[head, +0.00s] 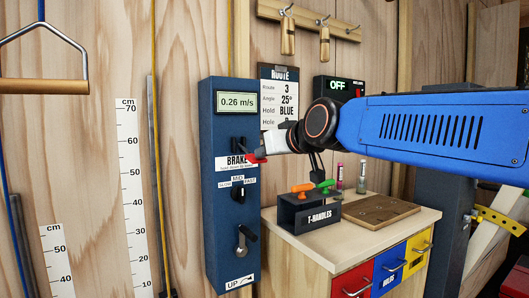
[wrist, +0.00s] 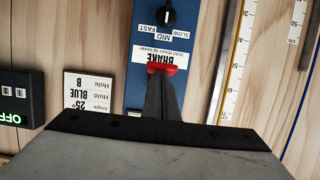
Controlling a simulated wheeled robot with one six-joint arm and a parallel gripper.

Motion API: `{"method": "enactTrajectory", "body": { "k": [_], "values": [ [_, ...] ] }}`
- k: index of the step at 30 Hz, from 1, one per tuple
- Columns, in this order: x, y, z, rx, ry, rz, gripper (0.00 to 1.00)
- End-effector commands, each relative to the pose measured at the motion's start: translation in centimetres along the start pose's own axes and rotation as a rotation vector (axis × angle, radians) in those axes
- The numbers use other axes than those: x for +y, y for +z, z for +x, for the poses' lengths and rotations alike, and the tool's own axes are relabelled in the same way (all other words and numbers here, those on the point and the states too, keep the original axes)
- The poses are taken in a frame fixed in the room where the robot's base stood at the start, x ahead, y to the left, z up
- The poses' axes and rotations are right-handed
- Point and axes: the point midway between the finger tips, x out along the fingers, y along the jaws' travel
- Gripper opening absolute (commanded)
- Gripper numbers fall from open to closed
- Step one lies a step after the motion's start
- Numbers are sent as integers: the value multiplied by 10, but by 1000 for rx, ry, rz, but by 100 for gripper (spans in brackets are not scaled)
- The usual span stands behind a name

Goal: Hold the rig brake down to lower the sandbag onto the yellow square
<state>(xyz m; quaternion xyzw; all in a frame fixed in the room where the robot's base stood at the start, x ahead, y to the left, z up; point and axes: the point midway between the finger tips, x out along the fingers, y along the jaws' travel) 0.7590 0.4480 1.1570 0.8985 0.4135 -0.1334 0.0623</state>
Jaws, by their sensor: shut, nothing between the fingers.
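The rig brake's red handle (head: 256,158) sticks out of the tall blue panel (head: 219,262) beside the white BRAKE label. In the wrist view, which is upside down, the red handle (wrist: 163,68) lies right at the tips of my gripper (wrist: 162,77). My gripper is shut with nothing between its fingers. Its tips appear to touch the handle, but I cannot tell how firmly. In the head view my gripper (head: 262,148) is partly hidden by my wrist. The panel display (head: 237,102) reads 0.26 m/s. Neither the sandbag nor the yellow square is in view.
A SLOW/MID/FAST knob (head: 238,191) and a lower lever (head: 243,238) sit below the brake. A cabinet (head: 330,252) with a T-handle holder (head: 301,213) stands at right. A hanging wooden bar (head: 43,86) and cm scales (head: 133,190) are at left.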

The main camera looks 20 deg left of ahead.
Motion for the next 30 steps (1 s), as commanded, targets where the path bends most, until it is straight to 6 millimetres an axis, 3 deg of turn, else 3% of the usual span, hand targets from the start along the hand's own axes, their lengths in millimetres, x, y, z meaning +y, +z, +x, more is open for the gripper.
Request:
{"method": "enactTrajectory", "body": {
  "k": [1,11,19,30],
  "values": [
    [-1,17,9,-33,-4,1,0],
    [2,5,2,-26,-1,1,0],
    [8,-32,-24,-4,4,2,0],
    [8,-18,-76,1,5,2,0]
  ]
}}
